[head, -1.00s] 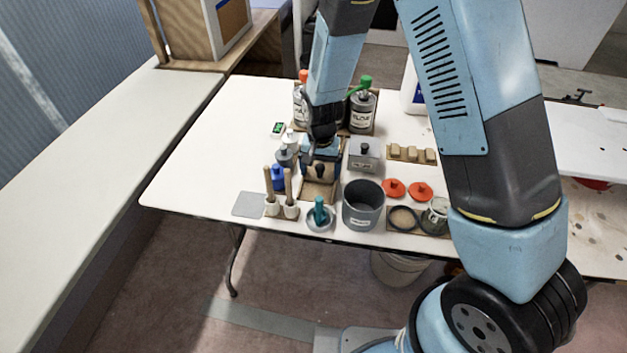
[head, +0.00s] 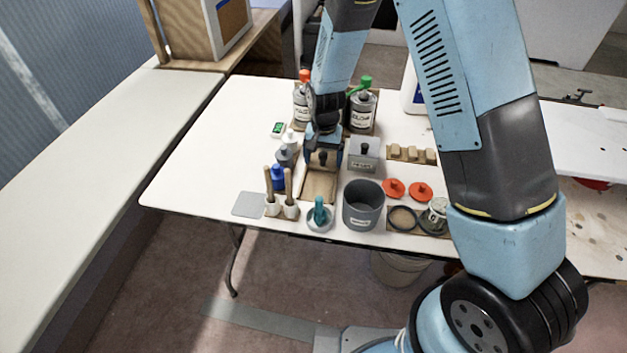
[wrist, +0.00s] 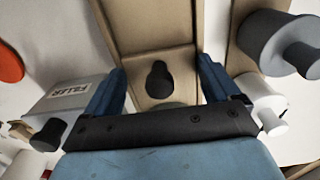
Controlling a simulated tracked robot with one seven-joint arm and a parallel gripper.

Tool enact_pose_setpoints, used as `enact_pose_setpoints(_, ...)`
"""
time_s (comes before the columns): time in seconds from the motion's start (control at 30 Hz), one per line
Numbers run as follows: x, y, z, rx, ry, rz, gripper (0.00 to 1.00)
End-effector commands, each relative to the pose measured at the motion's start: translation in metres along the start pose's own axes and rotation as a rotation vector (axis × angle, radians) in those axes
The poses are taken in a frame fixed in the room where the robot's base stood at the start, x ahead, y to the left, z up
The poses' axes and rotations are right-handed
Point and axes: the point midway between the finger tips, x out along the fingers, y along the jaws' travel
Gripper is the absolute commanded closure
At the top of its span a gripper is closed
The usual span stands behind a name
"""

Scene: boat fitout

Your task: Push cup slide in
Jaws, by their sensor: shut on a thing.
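The cup slide is a light wooden block with a dark knob (wrist: 158,78) on top, seen between my fingers in the wrist view. The knob also shows in the head view (head: 323,158). My gripper (head: 323,164) points down over the slide, one blue finger at each side of it, shut on it. The exact finger contact is partly hidden. The slide sits in a wooden track (head: 319,187), whose bare floor shows on the near side. A greenish round edge (wrist: 172,105) shows beyond the knob, mostly hidden by my gripper.
Right of the track are a grey labelled filler box (head: 364,155) and a dark grey pot (head: 362,207). Left are small bottles (head: 285,157) and wood-handled tools (head: 288,185). Large bottles (head: 363,110) stand behind. A teal-handled item (head: 319,213) stands in front.

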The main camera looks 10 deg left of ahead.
Motion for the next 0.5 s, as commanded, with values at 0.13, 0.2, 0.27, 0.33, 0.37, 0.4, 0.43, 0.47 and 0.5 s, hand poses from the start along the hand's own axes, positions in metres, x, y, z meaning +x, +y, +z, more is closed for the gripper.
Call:
enact_pose_setpoints(0.13, 0.0000, -0.0012, 0.0000, -0.001, -0.001, -0.001, 0.00)
enact_pose_setpoints(0.2, 0.0000, -0.0009, 0.0000, -0.001, -0.001, -0.001, 0.00)
enact_pose_setpoints(0.27, 0.0000, -0.0007, 0.0000, 0.000, -0.001, -0.001, 0.00)
enact_pose_setpoints(0.33, 0.0000, -0.0006, 0.0000, 0.000, -0.001, 0.000, 0.00)
enact_pose_setpoints(0.37, -0.0003, -0.0005, -0.0001, 0.000, -0.001, 0.000, 0.00)
enact_pose_setpoints(0.4, -0.0013, -0.0005, -0.0002, 0.000, -0.001, -0.001, 0.00)
enact_pose_setpoints(0.43, -0.0025, -0.0005, -0.0002, 0.000, -0.001, -0.001, 0.00)
enact_pose_setpoints(0.47, -0.0040, -0.0006, -0.0003, 0.000, 0.000, -0.001, 0.00)
enact_pose_setpoints(0.5, -0.0066, -0.0007, -0.0005, 0.000, 0.001, -0.001, 0.00)
